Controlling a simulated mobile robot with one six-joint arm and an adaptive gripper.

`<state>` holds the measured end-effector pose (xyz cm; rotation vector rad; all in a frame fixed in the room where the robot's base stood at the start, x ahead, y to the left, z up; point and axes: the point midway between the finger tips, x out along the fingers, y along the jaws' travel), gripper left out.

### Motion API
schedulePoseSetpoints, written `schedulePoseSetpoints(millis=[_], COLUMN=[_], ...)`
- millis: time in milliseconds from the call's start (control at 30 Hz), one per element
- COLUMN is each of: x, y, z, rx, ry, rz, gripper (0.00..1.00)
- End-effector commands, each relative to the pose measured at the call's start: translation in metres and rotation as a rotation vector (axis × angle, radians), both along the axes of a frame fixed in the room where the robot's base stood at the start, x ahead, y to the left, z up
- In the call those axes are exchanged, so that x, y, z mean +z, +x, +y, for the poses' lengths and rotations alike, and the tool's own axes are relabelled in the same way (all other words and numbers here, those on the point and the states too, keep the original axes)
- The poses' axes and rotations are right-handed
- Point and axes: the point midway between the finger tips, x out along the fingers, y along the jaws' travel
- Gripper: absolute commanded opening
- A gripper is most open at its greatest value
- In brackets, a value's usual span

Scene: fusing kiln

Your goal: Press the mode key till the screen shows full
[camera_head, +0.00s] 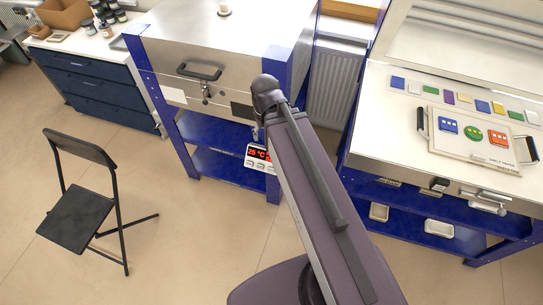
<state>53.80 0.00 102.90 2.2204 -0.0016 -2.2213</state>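The kiln's control box (249,162) hangs low at the front right of the steel kiln (185,55), by its blue frame. Its lit screen (257,153) shows red characters that read like "25 °C", partly cut off by my arm. A row of small pale keys (256,165) sits under the screen; their labels are too small to read, so I cannot tell which is the mode key. My arm crosses the middle of the view and covers the right side of the box. My gripper is not visible, and its position relative to the keys cannot be seen.
A black folding chair (76,212) stands at left on open floor. Behind it is a dark blue drawer cabinet (95,88). A radiator (332,85) stands between kiln and bench.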

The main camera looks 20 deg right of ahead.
Motion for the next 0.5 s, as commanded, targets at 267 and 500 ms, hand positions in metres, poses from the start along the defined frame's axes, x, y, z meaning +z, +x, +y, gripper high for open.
schedulePoseSetpoints(millis=[267, 500], x=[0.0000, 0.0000], y=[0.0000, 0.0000], z=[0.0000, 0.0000], rx=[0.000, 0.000], ry=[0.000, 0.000], rz=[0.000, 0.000], gripper=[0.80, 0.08])
